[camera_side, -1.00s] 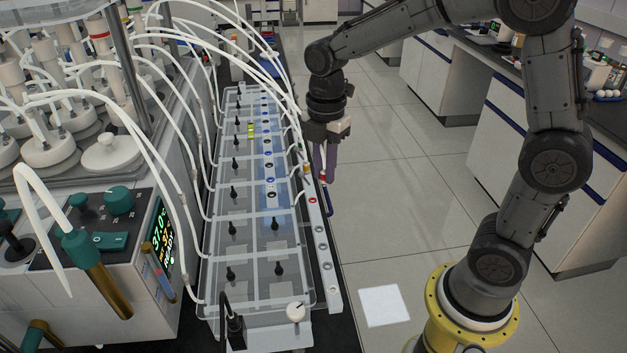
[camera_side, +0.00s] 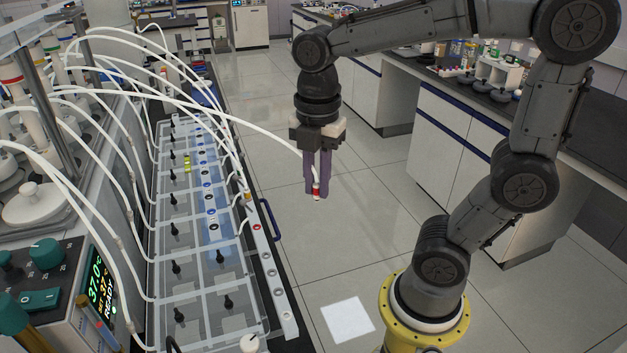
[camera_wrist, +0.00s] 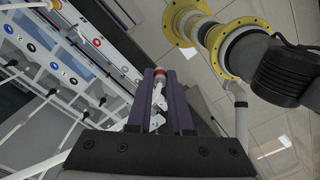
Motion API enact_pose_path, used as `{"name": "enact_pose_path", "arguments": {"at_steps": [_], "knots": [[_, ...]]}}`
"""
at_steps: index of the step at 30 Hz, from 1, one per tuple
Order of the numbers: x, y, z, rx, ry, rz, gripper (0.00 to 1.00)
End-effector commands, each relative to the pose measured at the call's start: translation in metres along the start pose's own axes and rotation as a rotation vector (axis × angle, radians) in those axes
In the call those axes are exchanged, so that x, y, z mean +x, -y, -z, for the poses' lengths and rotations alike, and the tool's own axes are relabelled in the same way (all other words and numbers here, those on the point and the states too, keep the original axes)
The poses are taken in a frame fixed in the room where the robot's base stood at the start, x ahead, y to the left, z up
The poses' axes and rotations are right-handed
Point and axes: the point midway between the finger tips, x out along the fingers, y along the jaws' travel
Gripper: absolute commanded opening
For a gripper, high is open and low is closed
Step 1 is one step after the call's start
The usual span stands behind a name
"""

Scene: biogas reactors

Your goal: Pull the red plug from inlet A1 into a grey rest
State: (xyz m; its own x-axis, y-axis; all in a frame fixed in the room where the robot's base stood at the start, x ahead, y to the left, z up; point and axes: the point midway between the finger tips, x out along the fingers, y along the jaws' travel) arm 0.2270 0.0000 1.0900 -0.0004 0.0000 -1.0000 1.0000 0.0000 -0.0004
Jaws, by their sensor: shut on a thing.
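The red plug (camera_side: 316,192) is a white connector with a red band on the end of a white tube. My gripper (camera_side: 318,188) is shut on it and holds it in the air to the right of the reactor tray, tip down. In the wrist view the red band (camera_wrist: 159,73) shows between the purple fingertips.
The clear tray (camera_side: 205,315) has several black valves and coloured ports. White tubes arch over it from the left. A blue handle (camera_side: 270,220) sticks out at the tray's right. A control box (camera_side: 50,290) stands front left. The floor to the right is open.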

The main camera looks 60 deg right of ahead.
Motion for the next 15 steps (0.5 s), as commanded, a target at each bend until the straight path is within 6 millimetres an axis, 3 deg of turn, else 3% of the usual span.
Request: {"name": "enact_pose_path", "arguments": {"at_steps": [15], "knots": [[-0.011,-0.001,0.0,0.0,0.0,-0.001,0.0]]}}
